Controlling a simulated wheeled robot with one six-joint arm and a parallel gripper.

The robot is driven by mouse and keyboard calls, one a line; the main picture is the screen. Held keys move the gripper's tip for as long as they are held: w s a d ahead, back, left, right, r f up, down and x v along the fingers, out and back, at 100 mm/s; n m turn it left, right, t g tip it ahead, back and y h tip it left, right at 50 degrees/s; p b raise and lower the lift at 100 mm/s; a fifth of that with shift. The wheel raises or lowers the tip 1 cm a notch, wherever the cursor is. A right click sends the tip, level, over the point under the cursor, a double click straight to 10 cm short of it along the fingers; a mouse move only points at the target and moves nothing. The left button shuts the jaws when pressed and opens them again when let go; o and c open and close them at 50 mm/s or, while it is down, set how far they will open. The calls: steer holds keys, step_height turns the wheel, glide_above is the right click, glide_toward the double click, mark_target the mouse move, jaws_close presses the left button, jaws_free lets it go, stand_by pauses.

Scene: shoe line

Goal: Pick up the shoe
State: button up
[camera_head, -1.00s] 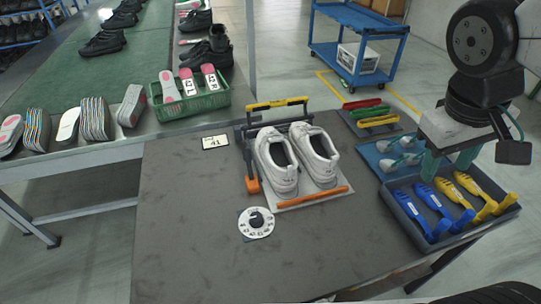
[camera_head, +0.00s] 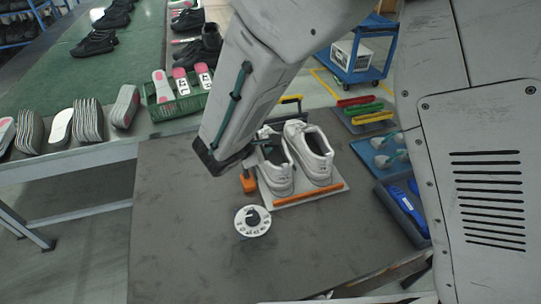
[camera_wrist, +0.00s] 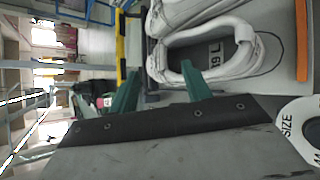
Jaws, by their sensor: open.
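Two white shoes stand side by side on a light board (camera_head: 335,187), the left shoe (camera_head: 277,178) and the right shoe (camera_head: 310,155). In the wrist view the nearer shoe (camera_wrist: 232,65) has its opening facing the camera, with an insole marked "19 L". My gripper (camera_wrist: 160,88) is open with green fingers. One finger overlaps the shoe's collar in the picture; the other is outside its heel. I cannot tell whether either touches. In the head view my gripper is mostly hidden behind my arm, at the left shoe.
A round white size dial (camera_head: 252,221) lies in front of the board. Coloured brushes (camera_head: 365,110) and a blue tray (camera_head: 375,150) are to the right. The table's left part is clear.

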steer(key=x, duration=0.7)
steer(key=shift+w+a+f, duration=0.2)
steer(key=shift+w+f, duration=0.05)
steer(key=shift+f, duration=0.25)
jaws_close()
